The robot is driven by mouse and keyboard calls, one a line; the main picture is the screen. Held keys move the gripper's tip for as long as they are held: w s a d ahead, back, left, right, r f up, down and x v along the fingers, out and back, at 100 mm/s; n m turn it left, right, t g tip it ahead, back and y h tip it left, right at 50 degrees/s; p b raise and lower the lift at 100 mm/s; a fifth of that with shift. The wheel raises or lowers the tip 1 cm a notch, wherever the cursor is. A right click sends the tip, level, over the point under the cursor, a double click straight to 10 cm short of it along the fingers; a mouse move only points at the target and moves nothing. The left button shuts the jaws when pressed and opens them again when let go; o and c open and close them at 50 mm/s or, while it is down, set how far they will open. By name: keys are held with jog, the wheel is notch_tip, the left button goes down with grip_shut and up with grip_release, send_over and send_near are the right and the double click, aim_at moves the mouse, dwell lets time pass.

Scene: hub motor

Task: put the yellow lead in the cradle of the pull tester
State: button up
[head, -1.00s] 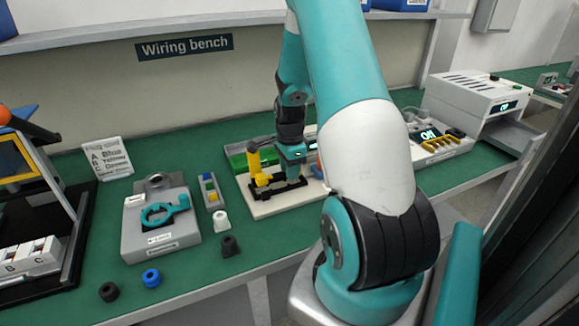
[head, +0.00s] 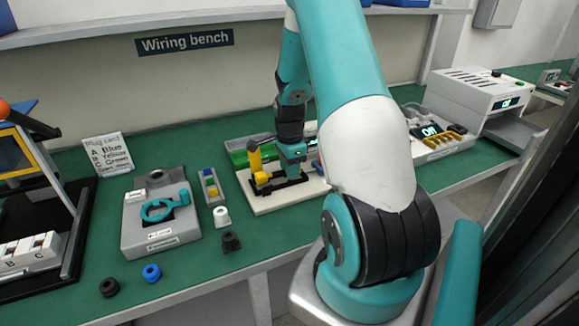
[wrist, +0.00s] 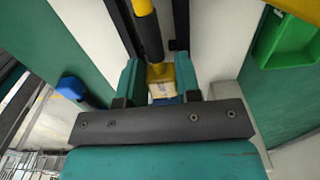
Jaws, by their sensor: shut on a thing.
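A green tray (head: 238,159) is behind the tester. To the left are a grey fixture (head: 160,237) with a teal ring and a narrow holder (head: 212,188). White, black and blue caps stand near the front edge. A meter reading "Off" (head: 430,131) is at right.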

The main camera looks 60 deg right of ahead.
jog(key=shift+f, duration=0.45)
dwell(0.6)
jog(key=o, duration=1)
jog(key=shift+r, duration=0.1)
